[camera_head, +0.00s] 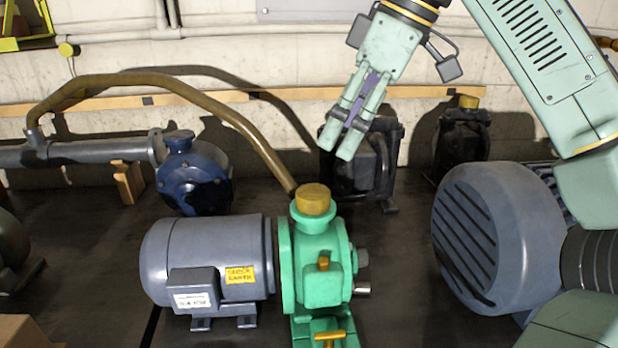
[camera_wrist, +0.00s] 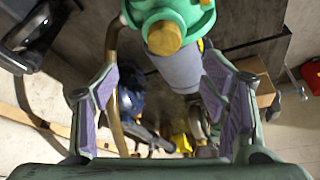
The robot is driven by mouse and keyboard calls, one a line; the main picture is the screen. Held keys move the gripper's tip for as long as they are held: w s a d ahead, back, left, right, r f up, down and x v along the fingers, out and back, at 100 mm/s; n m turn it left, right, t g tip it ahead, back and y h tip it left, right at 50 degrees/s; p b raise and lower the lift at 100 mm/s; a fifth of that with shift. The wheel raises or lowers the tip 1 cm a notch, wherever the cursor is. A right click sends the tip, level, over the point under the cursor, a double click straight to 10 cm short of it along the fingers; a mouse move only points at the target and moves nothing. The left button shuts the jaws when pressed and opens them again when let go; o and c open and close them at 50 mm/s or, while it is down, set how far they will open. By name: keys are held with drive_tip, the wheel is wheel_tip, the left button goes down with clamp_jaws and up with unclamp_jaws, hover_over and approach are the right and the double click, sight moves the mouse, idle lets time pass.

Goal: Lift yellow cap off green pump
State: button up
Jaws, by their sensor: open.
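The green pump (camera_head: 312,262) stands on the dark floor surface in the middle of the head view, joined to a grey motor (camera_head: 205,258). The yellow cap (camera_head: 315,198) sits on top of the pump's neck. In the wrist view the pump (camera_wrist: 190,12) is at the top, with the cap (camera_wrist: 164,38) facing the camera. My gripper (camera_head: 347,138) hangs above and behind the pump in the head view, pointing down and tilted. Its fingers (camera_wrist: 163,105) are spread apart with nothing between them, and the cap lies beyond the fingertips, untouched.
A brown hose (camera_head: 190,90) arches from a grey pipe and ends close behind the cap. A blue pump (camera_head: 190,180) stands at left. Black pumps (camera_head: 362,168) stand along the wall behind. A large grey motor (camera_head: 500,237) is at right. Space above the cap looks free.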

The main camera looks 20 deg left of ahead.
sight(312, 190)
drive_tip(key=x, duration=0.5)
drive_tip(key=shift+s+d+f, duration=0.1)
drive_tip(key=shift+s, duration=0.1)
drive_tip(key=shift+a+p+x, duration=0.15)
drive_tip(key=shift+p+x, duration=0.15)
drive_tip(key=shift+x, duration=1.05)
drive_tip(key=shift+a+p+x, duration=0.15)
drive_tip(key=shift+p+x, duration=0.1)
drive_tip(key=shift+x, duration=1.1)
drive_tip(key=shift+s, duration=0.1)
drive_tip(key=shift+c, duration=0.3)
drive_tip(key=c, duration=0.8)
